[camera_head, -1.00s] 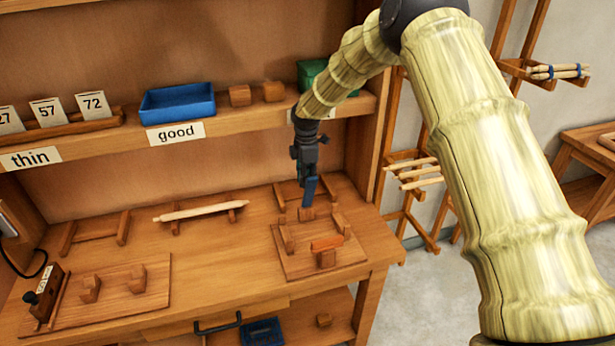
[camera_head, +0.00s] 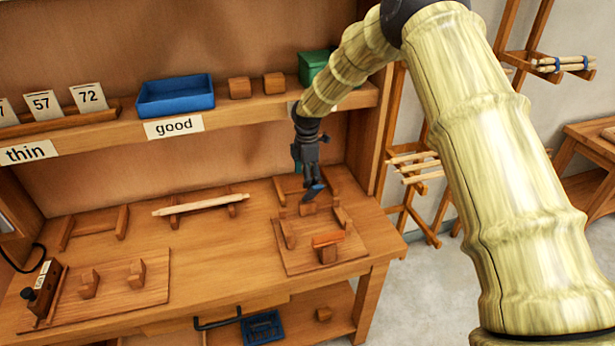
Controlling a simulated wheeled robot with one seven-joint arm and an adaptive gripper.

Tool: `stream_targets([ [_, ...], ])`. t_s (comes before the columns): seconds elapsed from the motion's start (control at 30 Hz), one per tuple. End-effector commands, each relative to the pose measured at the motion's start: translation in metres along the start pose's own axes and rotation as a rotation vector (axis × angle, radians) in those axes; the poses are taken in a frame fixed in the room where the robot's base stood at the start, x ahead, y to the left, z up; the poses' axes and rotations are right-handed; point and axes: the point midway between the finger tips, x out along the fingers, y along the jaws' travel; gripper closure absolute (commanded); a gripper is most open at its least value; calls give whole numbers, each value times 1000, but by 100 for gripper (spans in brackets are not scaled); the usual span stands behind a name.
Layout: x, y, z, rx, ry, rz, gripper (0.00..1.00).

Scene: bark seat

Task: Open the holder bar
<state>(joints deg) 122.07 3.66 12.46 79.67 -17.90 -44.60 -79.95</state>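The holder on the right of the bench is a wooden board (camera_head: 300,262) with several upright wooden blocks. A short orange-topped bar (camera_head: 327,240) lies across the top of its front block; I take this as the holder bar. My gripper (camera_head: 314,192) hangs over the back part of this holder, behind the orange bar and apart from it. Its blue fingertips are close to a small back block (camera_head: 307,208); I cannot tell whether they touch. The fingers are small and seen from one side, so their opening is unclear. No held object shows.
A pale stick (camera_head: 201,204) rests on a wooden rack left of the holder. Another board (camera_head: 110,292) with two blocks is at front left. The shelf (camera_head: 235,118) above carries a blue tray (camera_head: 175,97) and a green container (camera_head: 312,66).

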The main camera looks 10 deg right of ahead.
Motion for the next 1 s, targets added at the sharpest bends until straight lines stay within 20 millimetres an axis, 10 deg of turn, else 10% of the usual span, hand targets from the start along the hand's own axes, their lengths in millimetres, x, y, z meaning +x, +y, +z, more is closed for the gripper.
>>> stream_targets([
  [1.0,-120,-3,0,0,0,3,53],
])
